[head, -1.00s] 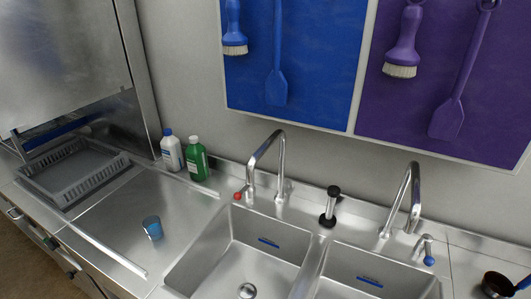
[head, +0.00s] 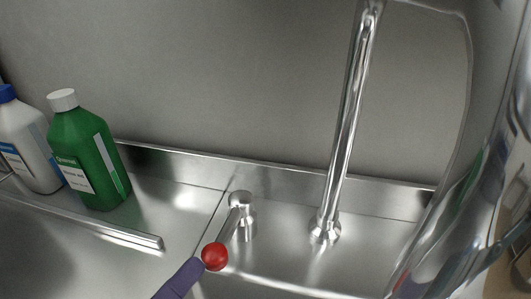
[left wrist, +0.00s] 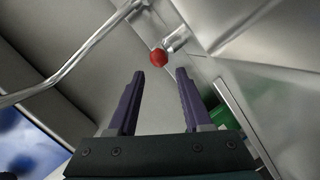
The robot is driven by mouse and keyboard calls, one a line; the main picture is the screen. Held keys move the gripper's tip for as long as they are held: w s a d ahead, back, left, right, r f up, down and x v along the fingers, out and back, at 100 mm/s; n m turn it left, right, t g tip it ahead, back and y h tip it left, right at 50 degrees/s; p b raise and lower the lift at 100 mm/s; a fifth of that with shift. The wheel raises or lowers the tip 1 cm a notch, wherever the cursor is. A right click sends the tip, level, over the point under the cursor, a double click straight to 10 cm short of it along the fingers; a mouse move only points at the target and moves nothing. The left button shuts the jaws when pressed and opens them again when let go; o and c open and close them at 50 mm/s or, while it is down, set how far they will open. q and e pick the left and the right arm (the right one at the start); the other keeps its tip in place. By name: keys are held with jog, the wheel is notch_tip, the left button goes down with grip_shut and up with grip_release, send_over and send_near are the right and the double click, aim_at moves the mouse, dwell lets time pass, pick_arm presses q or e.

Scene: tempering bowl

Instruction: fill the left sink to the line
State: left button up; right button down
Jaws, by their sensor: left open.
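The red-knobbed tap lever (head: 214,257) stands on the steel ledge behind the left sink. The tall chrome faucet (head: 343,130) rises to its right, and a large shiny part at the right edge looks like its spout close up. My left gripper shows in the head view as one purple finger (head: 180,281), its tip just left of and below the red knob. In the left wrist view my left gripper (left wrist: 160,74) is open and empty, with the red knob (left wrist: 159,57) just beyond the gap between its fingertips. The sink's inside, its line and any water are out of sight.
A green bottle (head: 85,150) and a white bottle with a blue cap (head: 28,145) stand at left against the back wall. A raised metal edge (head: 110,230) runs in front of them. The ledge between lever and faucet is clear.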

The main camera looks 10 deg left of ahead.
aim_at(225, 229)
pick_arm(q)
jog(key=x, duration=0.9)
jog(key=shift+w+d+f+p, duration=0.15)
jog(key=shift+d+p, duration=0.1)
jog(key=shift+p, duration=0.05)
jog(key=shift+c, duration=0.3)
grip_shut()
dwell(0.7)
